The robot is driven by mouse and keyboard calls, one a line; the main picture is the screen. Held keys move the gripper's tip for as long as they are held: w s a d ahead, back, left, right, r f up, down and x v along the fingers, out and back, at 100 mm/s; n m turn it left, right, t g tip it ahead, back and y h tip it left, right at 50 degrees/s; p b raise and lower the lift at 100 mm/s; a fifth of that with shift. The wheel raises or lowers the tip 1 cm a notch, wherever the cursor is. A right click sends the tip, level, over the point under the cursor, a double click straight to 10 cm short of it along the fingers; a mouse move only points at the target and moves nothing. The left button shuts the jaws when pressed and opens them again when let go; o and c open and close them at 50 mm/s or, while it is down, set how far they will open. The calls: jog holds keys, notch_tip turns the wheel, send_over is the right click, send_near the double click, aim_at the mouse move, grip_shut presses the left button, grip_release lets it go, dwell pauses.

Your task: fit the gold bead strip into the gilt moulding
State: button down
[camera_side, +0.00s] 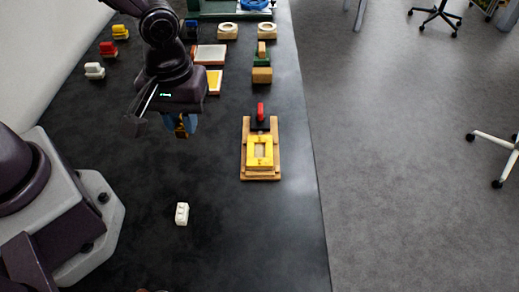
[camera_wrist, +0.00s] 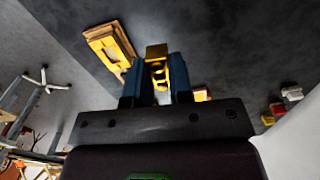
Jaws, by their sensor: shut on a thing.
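My gripper (camera_side: 181,119) has blue fingers and hangs above the dark table, left of the gilt moulding. It is shut on the gold bead strip (camera_side: 182,131), a small gold piece partly hidden by the fingers. In the wrist view the gold strip (camera_wrist: 156,51) sticks out between the blue fingers of my gripper (camera_wrist: 157,72). The gilt moulding (camera_side: 251,162) is a yellow frame with an opening, lying on a wooden base (camera_side: 244,172). The moulding and strip are apart. The wooden assembly (camera_wrist: 108,42) also shows in the wrist view, left of the fingers.
A red-topped block (camera_side: 261,112) stands at the far end of the wooden base. A white block (camera_side: 182,213) lies nearer on the table. Trays (camera_side: 209,55), round pieces and coloured blocks stand farther back. Bare table lies between my gripper and the moulding.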

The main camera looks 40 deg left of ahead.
jog(key=shift+n, duration=0.4)
jog(key=shift+w+d+f, duration=0.1)
jog(key=shift+w, duration=0.2)
jog(key=w+d+f, duration=0.3)
jog(key=w+f, duration=0.2)
jog(key=w, duration=0.4)
send_over(260, 152)
jog(key=f, duration=0.4)
jog(key=shift+s+a, duration=0.15)
jog(key=shift+s, duration=0.2)
jog(key=shift+w+f, duration=0.15)
jog(key=shift+f, duration=0.05)
jog(key=shift+w+f, duration=0.2)
jog(key=shift+f, duration=1.5)
jog(key=shift+f, duration=0.2)
